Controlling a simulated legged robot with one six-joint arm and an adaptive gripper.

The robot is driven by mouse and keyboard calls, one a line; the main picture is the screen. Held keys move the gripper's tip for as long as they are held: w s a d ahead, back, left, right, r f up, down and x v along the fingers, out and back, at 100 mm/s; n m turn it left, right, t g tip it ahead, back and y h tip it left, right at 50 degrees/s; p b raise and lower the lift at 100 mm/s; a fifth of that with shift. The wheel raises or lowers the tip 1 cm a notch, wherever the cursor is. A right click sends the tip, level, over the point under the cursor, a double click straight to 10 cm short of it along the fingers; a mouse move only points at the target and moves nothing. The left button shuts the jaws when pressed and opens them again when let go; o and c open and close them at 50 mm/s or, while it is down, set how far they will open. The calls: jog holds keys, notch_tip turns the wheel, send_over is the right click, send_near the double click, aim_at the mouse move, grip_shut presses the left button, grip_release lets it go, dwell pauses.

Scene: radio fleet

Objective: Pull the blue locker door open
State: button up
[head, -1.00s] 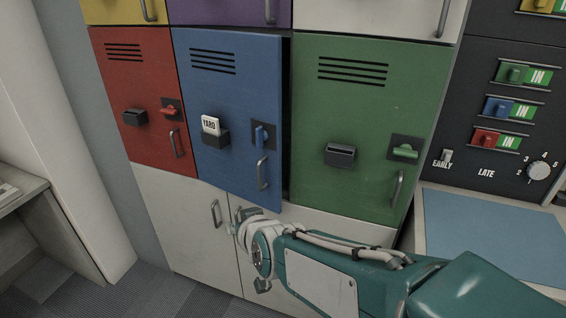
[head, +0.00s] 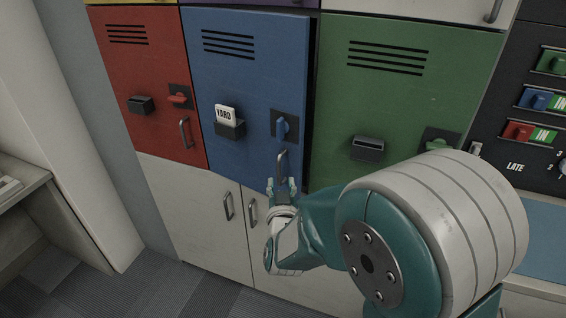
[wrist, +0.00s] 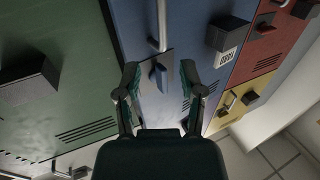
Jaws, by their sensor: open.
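The blue locker door (head: 235,90) stands slightly ajar, with a dark gap along its right edge in the head view. Its metal bar handle (head: 281,163) is at the lower right, below a blue latch (head: 282,126) that points up and down. My gripper (head: 281,182) is open at the handle's lower end, its fingers on either side. In the wrist view, which is upside down, the open fingers frame the latch (wrist: 158,76) and the handle (wrist: 162,24) lies beyond them. I cannot tell whether the fingers touch anything.
The red door (head: 143,80) on the left and green door (head: 410,100) on the right look closed, their latches horizontal. White cupboards (head: 185,215) with bar handles lie below. A panel of switches (head: 535,110) is at the right. A desk (head: 35,210) stands at left; carpet between is clear.

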aim_at(279, 166)
jog(key=w, duration=0.5)
jog(key=w+a, duration=0.1)
jog(key=w, duration=0.2)
jog(key=shift+d, duration=0.1)
grip_shut()
